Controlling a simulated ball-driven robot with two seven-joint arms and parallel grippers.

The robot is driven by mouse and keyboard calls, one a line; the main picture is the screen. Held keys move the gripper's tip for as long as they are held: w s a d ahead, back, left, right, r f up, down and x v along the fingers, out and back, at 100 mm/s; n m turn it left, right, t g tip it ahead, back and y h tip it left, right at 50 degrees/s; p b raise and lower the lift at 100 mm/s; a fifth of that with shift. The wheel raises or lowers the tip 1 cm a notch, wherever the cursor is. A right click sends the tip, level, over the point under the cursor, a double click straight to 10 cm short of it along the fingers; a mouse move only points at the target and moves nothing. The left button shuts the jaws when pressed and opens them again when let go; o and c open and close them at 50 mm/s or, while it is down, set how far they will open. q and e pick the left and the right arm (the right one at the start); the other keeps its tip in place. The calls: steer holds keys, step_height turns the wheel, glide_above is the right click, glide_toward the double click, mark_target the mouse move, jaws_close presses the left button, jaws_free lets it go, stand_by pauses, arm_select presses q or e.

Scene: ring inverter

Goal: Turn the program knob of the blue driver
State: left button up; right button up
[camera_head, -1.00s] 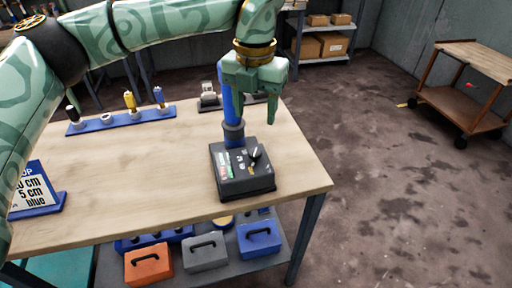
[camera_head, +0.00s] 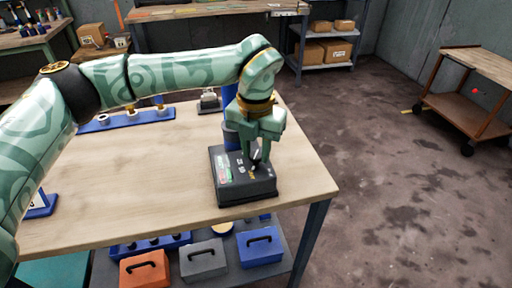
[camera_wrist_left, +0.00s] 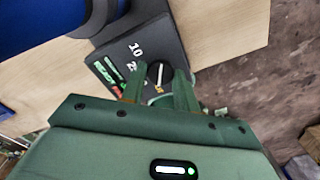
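The blue driver's dark control box (camera_head: 230,190) stands near the right end of the wooden table, with its blue column (camera_head: 230,98) rising behind, partly hidden by my arm. The black program knob (camera_head: 256,157) with a pale pointer is on the box top. In the left wrist view the knob (camera_wrist_left: 160,73) shows between and just beyond my finger tips, beside printed numbers and coloured labels. My left gripper (camera_head: 259,157) points down over the knob, with its fingers apart on either side of it; contact cannot be made out. My right gripper is not in view.
The wooden table top (camera_head: 120,185) is mostly clear. A blue rack (camera_head: 125,121) and a small grey device (camera_head: 209,101) stand at its back. Orange (camera_head: 145,270), grey (camera_head: 203,260) and blue (camera_head: 261,247) boxes sit on the shelf below. A wooden cart (camera_head: 470,105) stands right.

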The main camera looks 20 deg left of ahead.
arm_select(q)
steer(key=shift+c, duration=0.2)
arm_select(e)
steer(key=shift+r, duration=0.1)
arm_select(q)
steer(key=shift+r+m+p, duration=0.25)
steer(key=shift+m+p, duration=0.35)
steer(key=shift+p, duration=0.25)
steer(key=shift+r+m+p, duration=0.1)
steer(key=shift+m+p, duration=1)
steer(key=shift+p, duration=0.05)
steer(key=m+p, duration=0.2)
steer(key=shift+m, duration=0.4)
steer(key=shift+f+m+p, duration=0.2)
steer(key=shift+m+p, duration=0.5)
steer(key=shift+m, duration=0.1)
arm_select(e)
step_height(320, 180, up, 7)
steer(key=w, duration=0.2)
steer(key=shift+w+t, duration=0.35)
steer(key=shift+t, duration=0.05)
arm_select(q)
steer(key=shift+w, duration=0.1)
steer(key=o, duration=1)
steer(key=shift+f, duration=0.1)
steer(key=shift+c, duration=0.2)
